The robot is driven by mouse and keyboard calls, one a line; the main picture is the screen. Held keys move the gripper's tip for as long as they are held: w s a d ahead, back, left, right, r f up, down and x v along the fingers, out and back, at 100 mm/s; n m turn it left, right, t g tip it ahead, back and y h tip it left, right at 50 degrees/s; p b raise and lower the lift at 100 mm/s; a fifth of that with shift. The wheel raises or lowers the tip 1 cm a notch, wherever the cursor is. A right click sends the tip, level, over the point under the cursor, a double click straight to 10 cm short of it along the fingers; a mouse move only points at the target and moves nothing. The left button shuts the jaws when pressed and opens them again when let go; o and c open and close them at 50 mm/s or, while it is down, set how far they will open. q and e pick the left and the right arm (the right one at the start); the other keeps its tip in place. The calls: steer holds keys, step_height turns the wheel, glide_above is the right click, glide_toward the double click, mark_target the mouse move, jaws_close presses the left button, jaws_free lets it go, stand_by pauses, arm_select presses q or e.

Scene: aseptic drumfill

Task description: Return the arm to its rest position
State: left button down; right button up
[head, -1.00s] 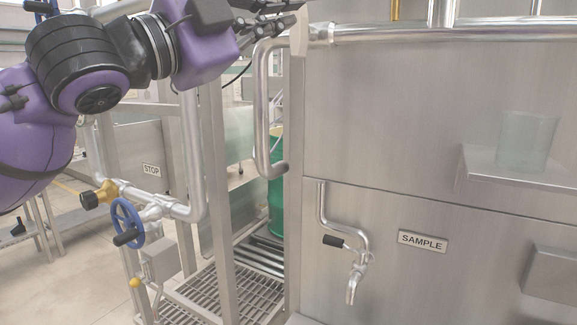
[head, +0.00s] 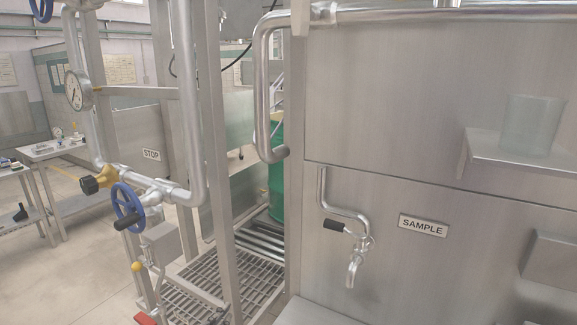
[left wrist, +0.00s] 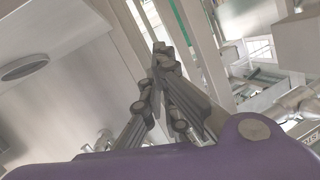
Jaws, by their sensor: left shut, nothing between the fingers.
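My left gripper (left wrist: 160,52) shows in the left wrist view, with its dark jointed fingers drawn together at the tips and nothing between them. My purple wrist housing fills the bottom of that view. Neither gripper shows in the head view now. My right gripper is out of sight in both views.
A steel cabinet wall with a SAMPLE plate (head: 423,225) and a tap (head: 354,268) fills the right. A glass beaker (head: 531,125) stands on a shelf. Left are a blue handwheel (head: 128,208), pipework, a pressure gauge (head: 76,91) and a steel frame. A green drum (head: 277,170) stands behind.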

arm_select(q)
steer(key=s+a+f+n+g+y, duration=0.1)
steer(key=s+f+n+g+y, duration=0.1)
steer(key=s+f, duration=1)
steer(key=s+a+f+n+g+y, duration=0.1)
steer(key=s+a+f+n+g, duration=0.1)
steer(key=s+f, duration=1)
steer(key=s+n+g, duration=0.1)
steer(key=s+g, duration=0.1)
steer(key=s, duration=0.4)
steer(key=shift+s+a+f+n+y, duration=0.3)
steer(key=shift+f+y, duration=0.1)
